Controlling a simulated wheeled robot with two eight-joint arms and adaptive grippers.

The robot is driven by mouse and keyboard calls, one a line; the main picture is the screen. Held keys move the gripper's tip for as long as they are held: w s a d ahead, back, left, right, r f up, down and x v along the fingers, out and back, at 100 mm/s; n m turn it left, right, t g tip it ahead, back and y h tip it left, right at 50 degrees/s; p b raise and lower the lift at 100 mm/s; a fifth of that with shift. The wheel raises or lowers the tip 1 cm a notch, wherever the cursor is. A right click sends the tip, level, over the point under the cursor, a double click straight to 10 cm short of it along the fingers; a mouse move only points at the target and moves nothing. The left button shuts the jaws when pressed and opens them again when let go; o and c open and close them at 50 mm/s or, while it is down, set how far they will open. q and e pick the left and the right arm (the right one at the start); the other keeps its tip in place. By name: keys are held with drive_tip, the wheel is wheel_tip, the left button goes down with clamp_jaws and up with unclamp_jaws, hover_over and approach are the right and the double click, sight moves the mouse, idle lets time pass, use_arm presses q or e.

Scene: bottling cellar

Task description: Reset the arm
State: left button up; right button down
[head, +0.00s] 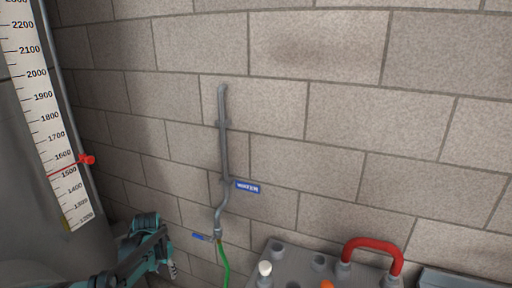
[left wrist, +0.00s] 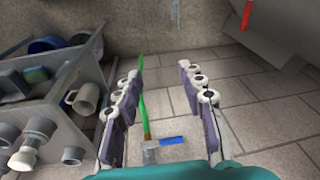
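My left arm comes in at the lower left of the head view. My left gripper (head: 172,266) is low there, beside the wall and left of the water pipe's tap. In the left wrist view both fingers of the left gripper (left wrist: 160,72) stand apart with nothing held between them. A tap with a blue lever (left wrist: 172,140) and a green hose (left wrist: 146,112) show in the gap between the fingers; I cannot tell how far from them. My right gripper is in neither view.
A grey pipe (head: 223,140) with a blue sign (head: 248,187) runs down the block wall. A tank with a scale (head: 45,110) and red marker (head: 87,160) stands left. A grey rack (head: 300,265) with a red handle (head: 373,245) is lower right. Tiled floor (left wrist: 262,105) looks clear.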

use_arm(q)
drive_tip(key=s+d+r+n+t, duration=0.1)
drive_tip(key=s+d+r+t, duration=0.1)
drive_tip(key=s+d+r, duration=0.65)
drive_tip(key=s+d+n+t, duration=0.1)
drive_tip(key=s+d, duration=0.1)
drive_tip(key=s, duration=0.6)
drive_tip(key=s+d+n+t, duration=0.1)
drive_tip(key=s+d, duration=0.1)
drive_tip(key=s, duration=0.5)
drive_tip(key=shift+s+d+t, duration=0.25)
drive_tip(key=shift+s+t, duration=0.1)
drive_tip(key=shift+t, duration=0.05)
drive_tip(key=shift+f, duration=0.1)
